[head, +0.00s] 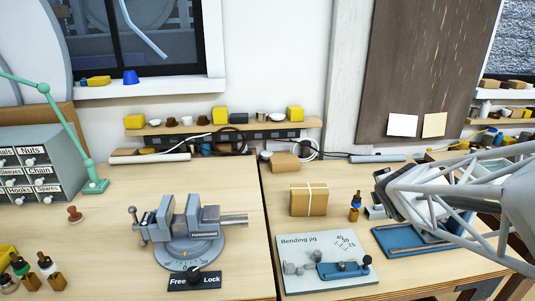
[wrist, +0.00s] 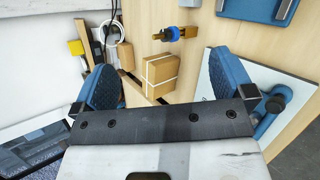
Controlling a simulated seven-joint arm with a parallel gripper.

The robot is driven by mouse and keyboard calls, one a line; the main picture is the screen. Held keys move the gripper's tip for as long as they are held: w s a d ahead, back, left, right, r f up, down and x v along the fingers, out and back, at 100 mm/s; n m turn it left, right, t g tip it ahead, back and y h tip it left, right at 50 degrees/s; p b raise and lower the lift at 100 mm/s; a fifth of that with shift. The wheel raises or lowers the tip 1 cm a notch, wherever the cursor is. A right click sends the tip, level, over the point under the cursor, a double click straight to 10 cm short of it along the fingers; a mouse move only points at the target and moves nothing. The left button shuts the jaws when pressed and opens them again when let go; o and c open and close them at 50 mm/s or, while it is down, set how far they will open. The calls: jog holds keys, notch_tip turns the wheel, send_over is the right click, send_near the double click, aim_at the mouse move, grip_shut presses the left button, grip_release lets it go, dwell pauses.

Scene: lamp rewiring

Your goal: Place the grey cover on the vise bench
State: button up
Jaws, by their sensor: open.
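My gripper (wrist: 160,62) is open and empty, with its two blue-padded fingers spread wide. In the head view my arm comes in from the right, over the right-hand bench. The vise bench (head: 110,205) is the wooden bench at left, with the grey vise (head: 188,220) standing on it. I cannot pick out a grey cover with certainty in either view. My arm hides part of the right-hand bench around the blue tray (head: 410,242).
A drawer cabinet (head: 35,165) and green lamp arm (head: 62,120) are at left. Bare wood lies left of the vise.

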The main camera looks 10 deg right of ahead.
aim_at(381, 205)
jog(key=s+a+r+m+g+y, duration=0.1)
jog(key=s+a+m+g+y, duration=0.1)
jog(key=s+a+m, duration=0.7)
jog(key=s+a+r+m+g+y, duration=0.2)
jog(key=s+a+m+g, duration=0.3)
jog(key=s+a+m, duration=0.4)
jog(key=s+a, duration=0.1)
jog(key=s, duration=0.3)
jog(key=shift+s+a+r+m, duration=0.2)
jog(key=shift+a+r+m, duration=0.1)
jog(key=shift+a+m, duration=0.1)
jog(key=w+d+f+m+t+y, duration=0.2)
jog(key=w+f+m+y, duration=0.1)
jog(key=w+m, duration=0.7)
jog(key=w+d+f+m+t+y, duration=0.2)
jog(key=w+d+m+t+y, duration=0.15)
jog(key=w+m, duration=0.6)
jog(key=w+d+f+m+t+h, duration=0.1)
jog(key=w+d+f+m, duration=0.3)
jog(key=d, duration=0.4)
jog(key=w+d+f+m+t+h, duration=0.2)
jog(key=w+d+f+m+h, duration=0.1)
jog(key=d+m, duration=0.4)
jog(key=w+d+f+m+t+h, duration=0.2)
jog(key=w+d+f+m, duration=0.3)
jog(key=d, duration=0.3)
jog(key=shift+w+d+f, duration=0.25)
jog(key=shift+d+f, duration=0.1)
jog(key=shift+f, duration=0.4)
